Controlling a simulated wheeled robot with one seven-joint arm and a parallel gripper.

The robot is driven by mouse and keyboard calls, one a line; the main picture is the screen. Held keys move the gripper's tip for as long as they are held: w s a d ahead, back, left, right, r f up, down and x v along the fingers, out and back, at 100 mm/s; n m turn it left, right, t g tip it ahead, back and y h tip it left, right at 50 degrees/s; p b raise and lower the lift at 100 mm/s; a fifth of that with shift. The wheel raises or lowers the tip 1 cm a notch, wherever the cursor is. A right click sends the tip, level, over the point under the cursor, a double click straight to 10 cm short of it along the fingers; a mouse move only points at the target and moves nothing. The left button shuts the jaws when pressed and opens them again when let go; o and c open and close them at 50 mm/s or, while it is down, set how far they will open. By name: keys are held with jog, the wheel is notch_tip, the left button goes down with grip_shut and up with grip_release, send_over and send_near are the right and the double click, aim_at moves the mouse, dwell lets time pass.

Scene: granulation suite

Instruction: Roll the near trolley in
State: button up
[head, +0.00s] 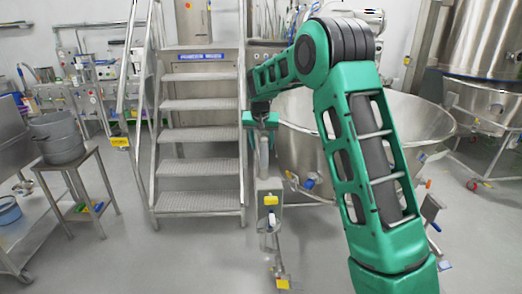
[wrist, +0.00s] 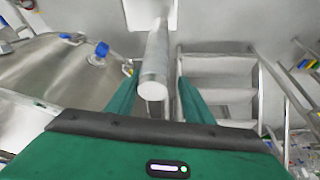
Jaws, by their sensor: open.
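The near trolley carries a wide steel bowl (head: 425,118), right of centre in the head view and partly hidden behind my green arm. Its steel bowl also shows at the left of the wrist view (wrist: 60,75), with blue-knobbed fittings on it. My gripper (head: 262,121) is at the left side of the bowl, above a grey upright post (head: 264,155). In the wrist view my gripper (wrist: 157,80) is open, with a round metal bar (wrist: 154,62) between its two green fingers. I cannot tell whether either finger touches the bar.
Steel steps (head: 200,137) with handrails stand just left of my gripper. A small table (head: 70,162) with a grey bucket (head: 58,138) is at the left. Another wheeled steel vessel (head: 485,95) stands at the back right. Grey floor in front of the steps is clear.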

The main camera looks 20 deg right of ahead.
aim_at(261, 137)
jog(key=v, duration=0.7)
jog(key=shift+a, duration=0.1)
jog(key=shift+s+r, duration=0.1)
jog(key=shift+r, duration=0.25)
jog(key=shift+s, duration=0.1)
